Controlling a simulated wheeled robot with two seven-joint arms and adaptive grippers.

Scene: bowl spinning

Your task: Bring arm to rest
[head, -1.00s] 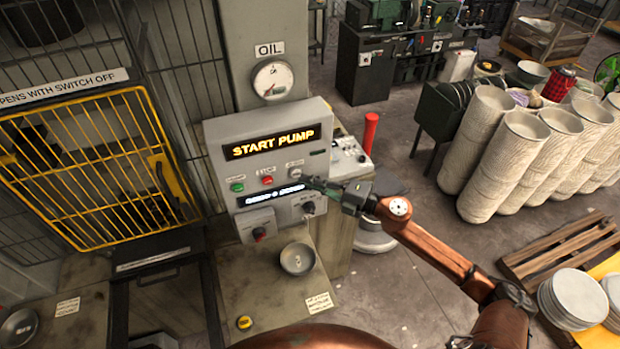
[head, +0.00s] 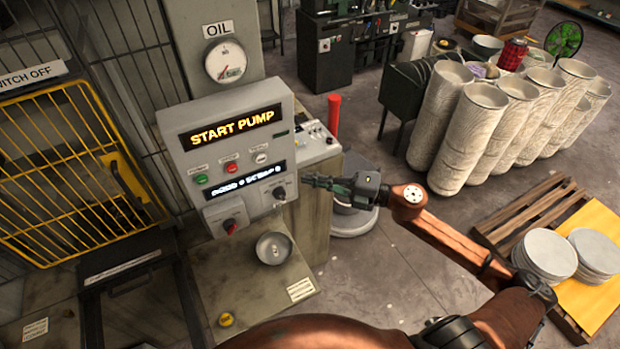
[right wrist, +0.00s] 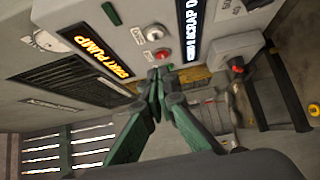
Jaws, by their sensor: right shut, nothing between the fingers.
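My right gripper (head: 318,181) is shut and empty, just right of the control panel (head: 187,142) in the head view. In the right wrist view its green fingers (right wrist: 158,88) meet at the tips in front of the panel. I cannot tell from the frames that they touch it. My copper-coloured right arm (head: 450,238) reaches in from the lower right. The panel display reads START PUMP (head: 232,128). My left gripper is not in view.
A metal bowl (head: 273,248) sits on the ledge below the panel. A yellow barred gate (head: 60,170) stands at the left. Tall stacks of bowls (head: 440,130) and a pallet with plates (head: 545,255) stand at the right. Open floor lies between.

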